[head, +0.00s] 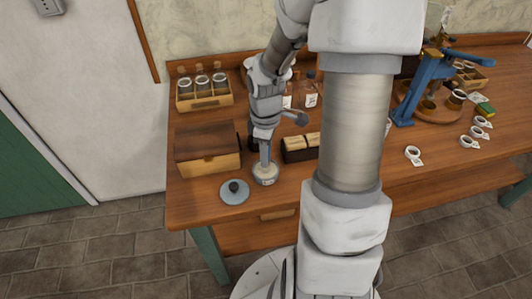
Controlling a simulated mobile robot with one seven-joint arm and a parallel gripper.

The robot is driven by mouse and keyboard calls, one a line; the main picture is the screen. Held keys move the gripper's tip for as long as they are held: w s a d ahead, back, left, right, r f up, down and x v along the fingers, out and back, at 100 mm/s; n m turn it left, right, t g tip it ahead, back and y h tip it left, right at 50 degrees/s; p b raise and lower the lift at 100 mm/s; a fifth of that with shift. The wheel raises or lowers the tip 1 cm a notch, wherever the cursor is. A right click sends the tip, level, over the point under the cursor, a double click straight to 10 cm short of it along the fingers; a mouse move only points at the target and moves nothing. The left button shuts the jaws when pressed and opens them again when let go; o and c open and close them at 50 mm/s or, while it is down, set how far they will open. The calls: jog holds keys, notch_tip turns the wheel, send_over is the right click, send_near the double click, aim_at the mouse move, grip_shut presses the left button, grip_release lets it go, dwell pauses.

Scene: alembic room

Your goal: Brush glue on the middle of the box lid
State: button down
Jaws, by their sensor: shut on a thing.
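The wooden box (210,162) stands on the left part of the workbench, with its dark brown lid (205,139) closed on top. A small round pale glue pot (265,176) stands to the right of the box, near the front edge. My gripper (264,143) points down above the pot and is shut on a slim upright thing, apparently the glue brush (265,156). The brush's lower end reaches the pot's mouth; its bristles are hidden. A round grey pot lid with a dark knob (234,191) lies on the bench left of the pot.
A wooden rack (204,92) of several jars stands behind the box. A dark tray (300,148) with pale blocks is right of my gripper. Brown bottles (311,95) stand behind. A blue press (416,87) and small tagged rings are at the right. My arm hides the bench middle.

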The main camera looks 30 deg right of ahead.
notch_tip(320, 180, up, 7)
jog(key=p, duration=0.6)
jog(key=shift+p, duration=0.4)
dwell(0.6)
